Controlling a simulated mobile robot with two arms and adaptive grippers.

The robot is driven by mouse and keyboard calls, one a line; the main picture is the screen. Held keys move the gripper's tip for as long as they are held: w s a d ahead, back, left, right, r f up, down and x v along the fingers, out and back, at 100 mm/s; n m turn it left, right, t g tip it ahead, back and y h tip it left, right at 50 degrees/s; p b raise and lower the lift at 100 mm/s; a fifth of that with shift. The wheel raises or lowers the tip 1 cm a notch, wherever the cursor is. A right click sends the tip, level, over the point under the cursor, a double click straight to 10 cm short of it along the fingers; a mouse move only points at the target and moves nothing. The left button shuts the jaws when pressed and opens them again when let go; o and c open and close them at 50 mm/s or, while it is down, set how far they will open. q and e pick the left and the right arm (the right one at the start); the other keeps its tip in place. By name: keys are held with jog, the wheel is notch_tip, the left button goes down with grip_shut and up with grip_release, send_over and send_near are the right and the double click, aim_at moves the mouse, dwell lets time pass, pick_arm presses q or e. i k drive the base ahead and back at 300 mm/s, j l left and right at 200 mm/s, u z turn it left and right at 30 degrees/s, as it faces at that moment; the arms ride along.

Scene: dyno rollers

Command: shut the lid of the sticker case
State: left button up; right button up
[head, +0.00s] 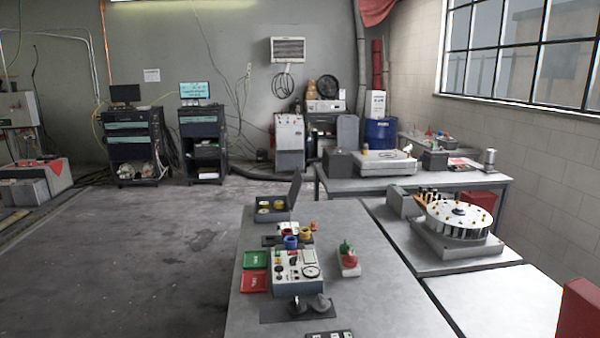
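What looks like the sticker case (269,216) is a small grey box at the far end of the near table. Its dark grey lid (295,190) stands up, tilted, on the right side, so the case is open. Several yellow round pieces show inside it. Neither of my grippers shows in the head view.
The near table (385,275) also holds a control panel (296,272), coloured rolls (291,241) just in front of the case, green (255,259) and red (254,281) pieces, and a small tray (348,263). Another table with a round drum (459,219) stands right. Floor at left is clear.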

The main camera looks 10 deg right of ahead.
aim_at(298, 179)
jog(key=j+u, duration=0.15)
jog(key=u, duration=0.15)
jog(key=j+u, duration=0.15)
jog(key=u, duration=0.15)
jog(key=i+j+u, duration=0.2)
jog(key=j, duration=0.3)
jog(key=i+j+u, duration=0.2)
jog(key=i+j, duration=0.15)
jog(key=i+j+u, duration=0.2)
jog(key=i+j, duration=0.15)
jog(key=j, duration=0.15)
jog(key=i+j+z, duration=0.1)
jog(key=i+z, duration=0.3)
jog(key=i, duration=0.15)
jog(key=i+j+z, duration=0.35)
jog(key=i, duration=0.15)
jog(key=l, duration=0.1)
